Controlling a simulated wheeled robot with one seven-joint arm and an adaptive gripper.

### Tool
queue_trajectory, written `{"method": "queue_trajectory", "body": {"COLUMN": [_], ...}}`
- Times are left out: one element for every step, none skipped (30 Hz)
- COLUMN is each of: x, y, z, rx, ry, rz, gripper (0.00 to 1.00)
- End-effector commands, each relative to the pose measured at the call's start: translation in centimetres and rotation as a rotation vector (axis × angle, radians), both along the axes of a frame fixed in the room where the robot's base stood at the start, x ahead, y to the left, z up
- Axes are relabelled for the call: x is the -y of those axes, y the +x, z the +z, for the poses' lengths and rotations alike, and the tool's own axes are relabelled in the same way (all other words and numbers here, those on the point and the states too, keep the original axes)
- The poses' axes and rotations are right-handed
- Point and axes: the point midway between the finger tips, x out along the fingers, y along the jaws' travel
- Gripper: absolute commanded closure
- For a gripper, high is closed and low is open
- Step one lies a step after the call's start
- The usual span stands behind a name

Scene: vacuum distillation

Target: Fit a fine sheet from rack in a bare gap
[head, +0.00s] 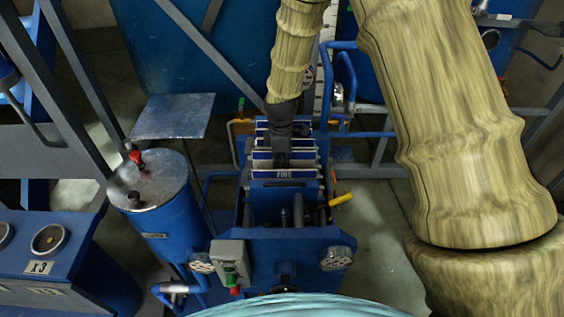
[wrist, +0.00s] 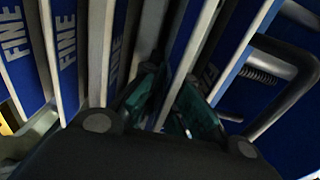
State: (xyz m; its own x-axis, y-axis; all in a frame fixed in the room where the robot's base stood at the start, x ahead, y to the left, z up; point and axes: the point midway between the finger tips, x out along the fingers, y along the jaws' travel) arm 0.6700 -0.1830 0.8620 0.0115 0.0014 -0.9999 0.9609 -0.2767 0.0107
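Several blue sheets with pale edges stand in a rack (head: 241,205) on a blue machine. The front one, a fine sheet (head: 284,174), reads FINE. The wrist view shows two fine sheets at the left, one at the edge (wrist: 15,45) and one beside it (wrist: 67,50). My gripper (head: 282,160) points down over the middle of the rack. In the wrist view, the teal-padded fingers of my gripper (wrist: 170,88) lean towards each other among the sheets, with a pale sheet edge between them. Whether they touch that sheet is unclear. Sheet bottoms are hidden.
A blue drum with a metal lid (head: 150,186) stands left of the rack. A grey switch box (head: 230,262) is in front. A yellow handle (head: 340,199) juts out at the right. A dark curved handle (wrist: 295,85) lies close right of my fingers.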

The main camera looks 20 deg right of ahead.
Motion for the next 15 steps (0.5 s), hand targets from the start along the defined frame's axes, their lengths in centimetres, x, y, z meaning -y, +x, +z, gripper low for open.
{"method": "queue_trajectory", "body": {"x": [-0.2,-0.2,-0.2,-0.2,-0.2,-0.2,-0.2,-0.2,-0.2,-0.2,-0.2,-0.1,-0.1,0.0,0.0], "y": [-1.2,-1.2,-1.2,-1.3,-1.4,-1.6,-1.6,-1.7,-1.7,-1.7,-1.7,-1.7,-1.7,-1.9,-2.1], "z": [-1.4,-1.1,-0.5,0.0,0.5,1.2,1.8,2.4,3.2,3.9,4.6,5.4,6.1,6.7,7.5], "rx": [-0.026,-0.024,-0.023,-0.020,-0.018,-0.015,-0.013,-0.010,-0.007,-0.003,0.001,0.004,0.007,0.009,0.013], "ry": [0.001,0.002,0.001,0.002,0.001,0.001,0.001,0.001,0.001,0.000,0.000,0.000,0.000,0.000,-0.001], "rz": [0.001,0.001,0.000,0.000,0.001,0.001,0.002,0.002,0.002,0.002,0.001,0.000,-0.001,-0.001,-0.001], "gripper": [0.78,0.78,0.78,0.78,0.78,0.77,0.76,0.74,0.71,0.70,0.70,0.70,0.70,0.70,0.70]}}
